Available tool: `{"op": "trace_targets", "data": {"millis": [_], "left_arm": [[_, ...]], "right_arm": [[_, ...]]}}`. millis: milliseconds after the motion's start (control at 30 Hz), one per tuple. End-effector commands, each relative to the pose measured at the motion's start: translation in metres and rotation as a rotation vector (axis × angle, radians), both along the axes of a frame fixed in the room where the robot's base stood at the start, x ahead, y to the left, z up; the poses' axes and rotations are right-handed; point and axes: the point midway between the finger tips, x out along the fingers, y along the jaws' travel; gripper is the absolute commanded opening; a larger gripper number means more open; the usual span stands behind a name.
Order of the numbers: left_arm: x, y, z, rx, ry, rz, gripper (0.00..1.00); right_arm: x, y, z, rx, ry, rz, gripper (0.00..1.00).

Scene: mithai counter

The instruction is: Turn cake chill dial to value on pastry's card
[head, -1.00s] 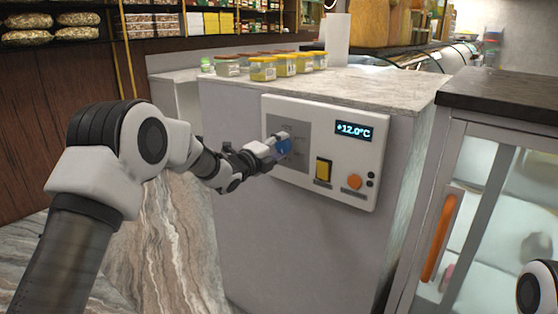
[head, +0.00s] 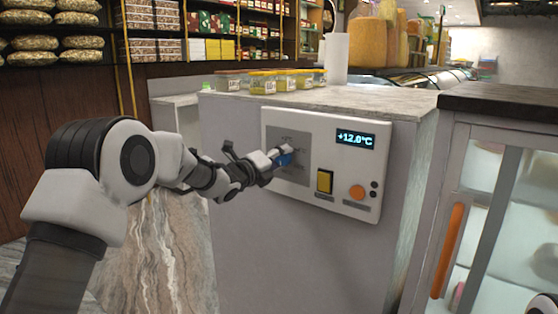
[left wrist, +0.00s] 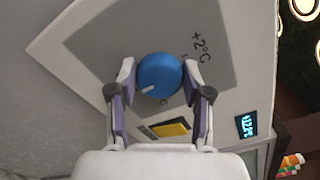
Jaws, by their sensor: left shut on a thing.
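The control panel (head: 362,205) is a white plate on the counter's front with a grey dial face (head: 294,179). Its lit display (head: 356,139) reads +12.0°C. The blue dial (head: 285,161) is partly hidden by my left gripper (head: 280,158) in the head view. In the left wrist view the round blue dial (left wrist: 158,78) sits between the two fingers of my left gripper (left wrist: 160,82), which is shut on it. A white mark on the dial points to the lower left there. A "+2°C" label is printed beside it. No pastry card is discernible.
A yellow switch (head: 324,181) and an orange button (head: 357,192) sit right of the dial. Yellow-labelled jars (head: 263,82) stand on the counter top (head: 380,97). A glass-fronted cabinet with an orange handle (head: 447,250) stands at the right.

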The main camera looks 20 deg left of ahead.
Motion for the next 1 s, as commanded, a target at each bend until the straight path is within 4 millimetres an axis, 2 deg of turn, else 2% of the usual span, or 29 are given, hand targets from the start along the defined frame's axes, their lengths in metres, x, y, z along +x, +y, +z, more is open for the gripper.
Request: {"op": "trace_targets", "data": {"millis": [100, 133, 200, 500, 600, 667, 1000], "left_arm": [[0.0, -0.001, -0.002, 0.001, 0.003, -0.002, 0.14], [0.0, -0.001, -0.002, 0.001, 0.003, -0.002, 0.53], [0.0, -0.001, -0.002, 0.001, 0.003, -0.002, 0.74], [-0.001, 0.0, -0.001, 0.0, 0.002, 0.0, 0.74], [-0.007, 0.003, 0.0, -0.002, 0.001, 0.0, 0.74], [-0.016, 0.006, 0.0, -0.003, 0.002, 0.001, 0.74], [-0.094, 0.034, -0.001, -0.004, 0.003, 0.0, 0.74]], "right_arm": [[0.0, 0.0, 0.0, 0.0, 0.0, 0.0, 0.4], [0.0, 0.0, 0.0, 0.0, 0.0, 0.0, 0.4], [0.0, 0.0, 0.0, 0.0, 0.0, 0.0, 0.4], [0.0, 0.0, 0.0, 0.0, 0.0, 0.0, 0.4], [0.0, 0.0, 0.0, 0.0, 0.0, 0.0, 0.4], [0.0, 0.0, 0.0, 0.0, 0.0, 0.0, 0.4], [0.0, 0.0, 0.0, 0.0, 0.0, 0.0, 0.4]]}}
